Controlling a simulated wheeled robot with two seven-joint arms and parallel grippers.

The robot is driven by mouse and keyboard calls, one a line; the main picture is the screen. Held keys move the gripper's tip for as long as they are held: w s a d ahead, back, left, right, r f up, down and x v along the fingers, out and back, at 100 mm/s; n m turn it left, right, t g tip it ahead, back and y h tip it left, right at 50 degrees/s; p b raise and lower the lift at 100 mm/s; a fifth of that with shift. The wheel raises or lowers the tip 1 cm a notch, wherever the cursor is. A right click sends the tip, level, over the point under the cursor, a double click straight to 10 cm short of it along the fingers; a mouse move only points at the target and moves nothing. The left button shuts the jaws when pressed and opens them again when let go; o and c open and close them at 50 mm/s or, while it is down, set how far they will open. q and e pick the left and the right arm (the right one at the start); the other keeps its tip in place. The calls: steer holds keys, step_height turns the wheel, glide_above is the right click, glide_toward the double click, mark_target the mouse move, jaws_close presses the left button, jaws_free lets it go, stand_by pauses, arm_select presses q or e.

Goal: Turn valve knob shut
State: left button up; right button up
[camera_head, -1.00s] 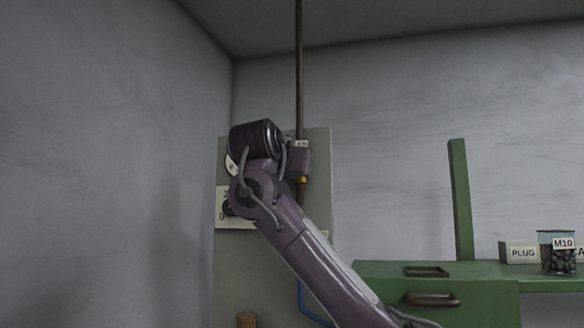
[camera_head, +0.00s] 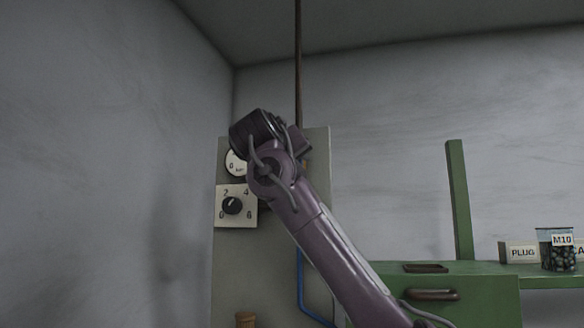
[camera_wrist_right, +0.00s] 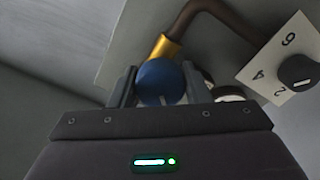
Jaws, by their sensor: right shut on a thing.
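The valve knob (camera_wrist_right: 160,82) is blue and round, and shows in the right wrist view. My right gripper (camera_wrist_right: 160,88) has one finger on each side of it and is shut on it. A brass-coloured fitting (camera_wrist_right: 164,48) on a dark pipe (camera_wrist_right: 188,18) lies just beyond the knob. In the head view my right arm comes in from the right. Its wrist hides the knob and my gripper fingers. My left gripper is in neither view.
A grey panel (camera_head: 232,270) carries a selector dial (camera_head: 233,206) and a round gauge (camera_head: 236,163), left of my wrist. A blue pipe (camera_head: 300,285) runs below. A green bench (camera_head: 450,300) with a jar (camera_head: 557,250) and a PLUG box (camera_head: 522,253) stands at right.

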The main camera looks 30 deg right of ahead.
steer(key=n, duration=0.4)
steer(key=shift+r+n, duration=0.1)
steer(key=shift+n, duration=0.2)
steer(key=shift+n+p, duration=0.35)
steer(key=shift+n, duration=1.65)
steer(key=o, duration=1)
steer(key=shift+c, duration=0.2)
